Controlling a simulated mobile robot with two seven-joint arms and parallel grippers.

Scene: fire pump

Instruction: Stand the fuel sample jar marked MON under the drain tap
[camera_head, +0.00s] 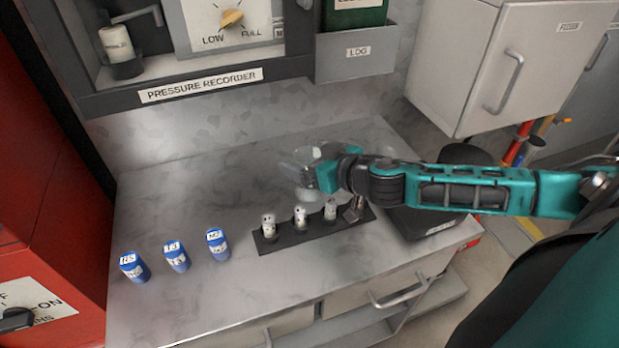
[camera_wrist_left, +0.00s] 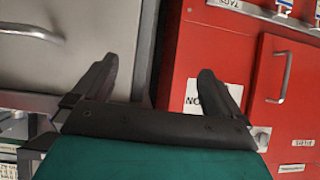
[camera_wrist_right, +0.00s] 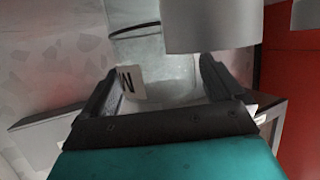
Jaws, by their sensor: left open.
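My right gripper (camera_head: 318,170) is above the counter, behind the black rack. A clear glass jar (camera_head: 294,172) shows at its fingers. In the right wrist view the jar (camera_wrist_right: 165,75) fills the space between the two fingers, and the gripper looks shut on it. Its white label (camera_wrist_right: 130,82) is partly covered; one letter like an M or N shows sideways, so I cannot read the full mark. I cannot make out the drain tap for certain; a pale grey cylinder (camera_wrist_right: 210,25) stands close beside the jar. My left gripper (camera_wrist_left: 155,75) is open and empty, facing cabinets.
Three small blue labelled cylinders (camera_head: 176,256) stand on the counter's left. The black rack (camera_head: 285,242) holds several small whitish pieces. The pressure recorder (camera_head: 200,85) and log holder (camera_head: 357,55) are above. A red cabinet (camera_head: 45,200) borders the left; the left rear counter is clear.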

